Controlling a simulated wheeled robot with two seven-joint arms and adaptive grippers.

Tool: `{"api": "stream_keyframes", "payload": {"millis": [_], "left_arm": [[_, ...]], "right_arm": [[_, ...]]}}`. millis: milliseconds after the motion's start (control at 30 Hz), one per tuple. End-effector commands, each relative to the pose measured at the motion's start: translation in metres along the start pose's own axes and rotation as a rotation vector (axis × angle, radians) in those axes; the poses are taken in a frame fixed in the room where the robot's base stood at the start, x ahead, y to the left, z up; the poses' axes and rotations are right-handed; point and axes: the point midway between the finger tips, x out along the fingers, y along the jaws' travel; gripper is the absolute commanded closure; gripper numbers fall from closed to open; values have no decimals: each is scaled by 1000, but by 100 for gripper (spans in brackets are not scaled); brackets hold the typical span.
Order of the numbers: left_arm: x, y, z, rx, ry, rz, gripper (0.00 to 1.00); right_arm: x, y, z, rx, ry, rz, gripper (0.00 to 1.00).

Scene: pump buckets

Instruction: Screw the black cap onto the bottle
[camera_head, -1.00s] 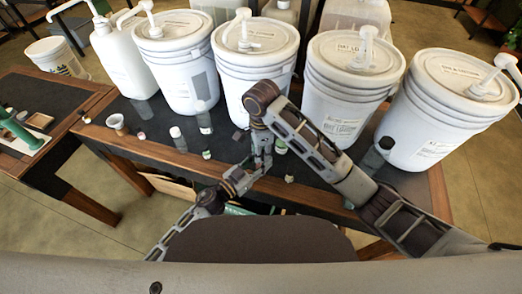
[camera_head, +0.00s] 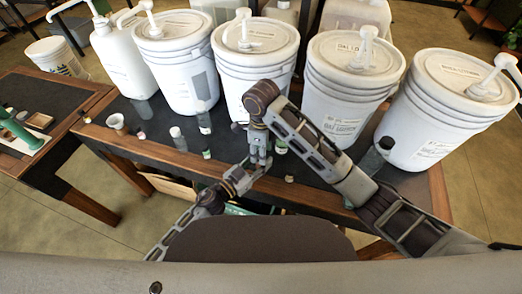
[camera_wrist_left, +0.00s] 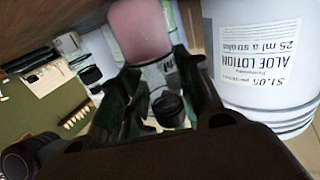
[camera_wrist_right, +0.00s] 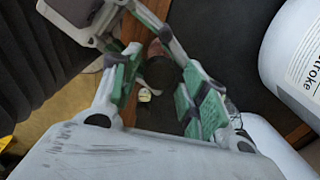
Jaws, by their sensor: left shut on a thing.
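My left gripper (camera_head: 258,168) is shut on a small clear bottle with a pinkish part, which shows in the left wrist view (camera_wrist_left: 140,32). A black cap (camera_wrist_left: 168,108) shows between the dark fingers in that view; I cannot tell whether it sits on the bottle's neck. My right gripper (camera_head: 260,158) is just above the left one over the table's front edge. In the right wrist view, its green-padded fingers (camera_wrist_right: 158,92) are apart, with a dark round thing (camera_wrist_right: 160,72) between and beyond them; contact with it is not visible.
Several white pump buckets (camera_head: 255,75) and a white jug (camera_head: 122,60) line the back of the dark table (camera_head: 110,143).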

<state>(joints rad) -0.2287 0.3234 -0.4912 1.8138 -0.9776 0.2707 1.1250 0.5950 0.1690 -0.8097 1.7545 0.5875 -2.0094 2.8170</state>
Motion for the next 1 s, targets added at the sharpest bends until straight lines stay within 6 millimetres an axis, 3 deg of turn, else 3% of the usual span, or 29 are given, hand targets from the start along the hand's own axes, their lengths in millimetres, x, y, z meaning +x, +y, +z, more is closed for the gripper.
{"api": "stream_keyframes", "payload": {"millis": [233, 267, 467, 1000], "left_arm": [[0, 0, 1, 0, -1, 0, 100], [0, 0, 1, 0, -1, 0, 65], [0, 0, 0, 0, -1, 0, 41], [-6, 0, 0, -1, -1, -1, 41]], "right_arm": [[0, 0, 0, -1, 1, 1, 47], [0, 0, 0, -2, 1, 1, 47], [0, 0, 0, -2, 1, 1, 47], [0, 0, 0, -2, 1, 1, 47]]}}
